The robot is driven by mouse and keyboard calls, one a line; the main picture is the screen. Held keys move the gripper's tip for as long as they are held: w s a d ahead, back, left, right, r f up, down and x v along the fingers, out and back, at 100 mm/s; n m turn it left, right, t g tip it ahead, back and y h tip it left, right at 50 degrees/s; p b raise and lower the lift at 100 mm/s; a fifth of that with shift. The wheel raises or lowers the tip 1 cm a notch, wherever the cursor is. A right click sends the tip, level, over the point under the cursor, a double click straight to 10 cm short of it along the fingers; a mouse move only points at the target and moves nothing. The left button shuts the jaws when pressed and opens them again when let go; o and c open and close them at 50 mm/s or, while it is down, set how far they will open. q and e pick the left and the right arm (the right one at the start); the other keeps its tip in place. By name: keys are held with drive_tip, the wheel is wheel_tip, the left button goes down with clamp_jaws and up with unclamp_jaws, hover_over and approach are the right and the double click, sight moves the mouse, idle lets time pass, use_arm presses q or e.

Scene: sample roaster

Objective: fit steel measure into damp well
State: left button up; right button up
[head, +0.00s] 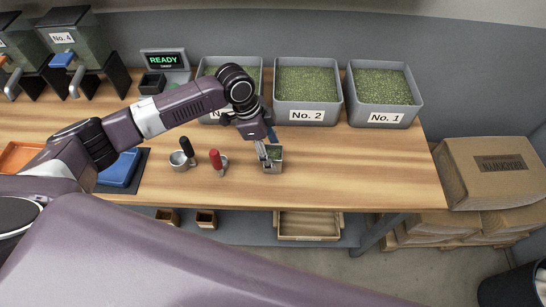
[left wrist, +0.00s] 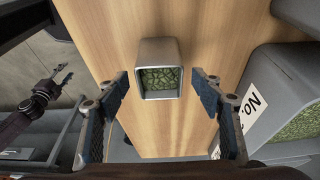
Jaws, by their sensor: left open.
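The steel measure (head: 275,157) is a small square grey cup holding green beans, upright on the wooden counter near its front edge. In the left wrist view the measure (left wrist: 158,48) shows from above. My left gripper (head: 264,152) is open right at the measure, and its fingers (left wrist: 162,84) stand apart with the cup centred just beyond their tips, not gripped. The moisture meter (head: 164,62) reads READY at the back of the counter; the dark square well (head: 152,83) stands at its front left. My right gripper (left wrist: 62,78) is small in the left wrist view, away from the counter.
Grey bean bins No. 2 (head: 307,92) and No. 1 (head: 385,97) stand behind the measure, with another bin partly behind my left arm. A black-handled scoop (head: 183,156) and a red-handled one (head: 217,161) stand left of it. Counter to the right is clear.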

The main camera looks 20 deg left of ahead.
use_arm(q)
drive_tip(key=c, duration=1.5)
drive_tip(key=shift+o, duration=0.2)
